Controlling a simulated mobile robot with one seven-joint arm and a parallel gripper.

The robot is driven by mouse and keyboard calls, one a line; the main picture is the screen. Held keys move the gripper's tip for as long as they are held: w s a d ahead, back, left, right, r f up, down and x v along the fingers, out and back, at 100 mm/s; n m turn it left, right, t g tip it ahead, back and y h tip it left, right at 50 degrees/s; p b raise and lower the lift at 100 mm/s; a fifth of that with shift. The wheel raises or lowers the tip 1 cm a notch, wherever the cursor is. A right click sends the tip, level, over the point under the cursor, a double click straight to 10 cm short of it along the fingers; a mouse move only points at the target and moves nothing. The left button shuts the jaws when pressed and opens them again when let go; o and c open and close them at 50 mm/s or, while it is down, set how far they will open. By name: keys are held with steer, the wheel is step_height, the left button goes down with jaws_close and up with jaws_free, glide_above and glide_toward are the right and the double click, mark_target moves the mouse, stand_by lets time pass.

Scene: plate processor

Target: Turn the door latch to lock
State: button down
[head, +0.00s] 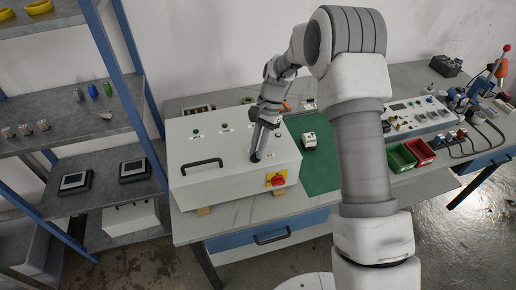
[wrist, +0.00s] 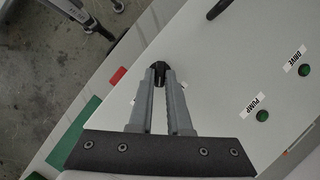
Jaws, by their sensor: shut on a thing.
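The white cabinet (head: 225,178) stands on the workbench, with a black bar handle (head: 202,165) on its door. My gripper (head: 256,155) reaches down to the right part of the door. In the wrist view my gripper (wrist: 159,80) has its two fingers close together, shut on the small black door latch (wrist: 158,67). The fingers hide much of the latch, so its exact angle cannot be told. The bar handle also shows at the top of the wrist view (wrist: 219,8).
Green buttons labelled PUMP (wrist: 262,115) and DRIVE (wrist: 304,70) are on the cabinet. A green mat (head: 318,175) lies to the right, with a small white device (head: 309,140). A blue shelf rack (head: 128,85) stands left.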

steer(key=n, duration=0.2)
steer(key=n+h, duration=0.1)
steer(key=n, duration=0.1)
steer(key=n+h, duration=0.1)
steer(key=shift+w+a+n+g+b, duration=0.15)
steer(key=shift+a+n+g+b, duration=0.15)
steer(key=shift+n+g, duration=0.1)
steer(key=n+h, duration=0.1)
steer(key=n, duration=0.3)
steer(key=shift+a+n+h, duration=0.15)
steer(key=shift+n+h, duration=0.25)
steer(key=c, duration=0.9)
jaws_free()
steer(key=shift+o, duration=0.2)
steer(key=v, duration=1.7)
steer(key=shift+r, duration=0.25)
steer(key=shift+a, duration=0.15)
